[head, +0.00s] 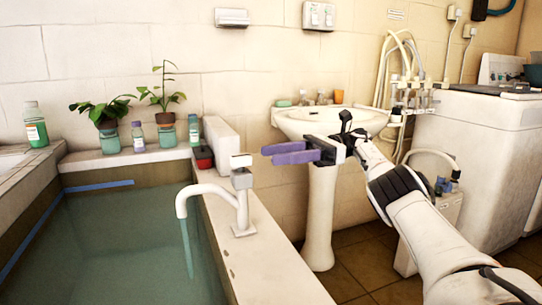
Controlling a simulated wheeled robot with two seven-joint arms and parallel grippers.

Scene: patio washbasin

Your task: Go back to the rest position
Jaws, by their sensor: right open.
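My right gripper (290,153) reaches in from the right, with its purple fingers pointing left. It is open, with nothing seen between the fingers. It is in front of the white washbasin (308,124) and its pedestal (321,215) in the picture, to the right of the white tap (242,195) on the tub's edge. My left gripper does not show in the head view.
A water-filled tub (110,245) fills the lower left. Potted plants (166,118) and bottles (36,125) stand on its back ledge. A white washing machine (475,140) and hoses (400,60) are at the right. Brown floor tiles (345,265) show below the basin.

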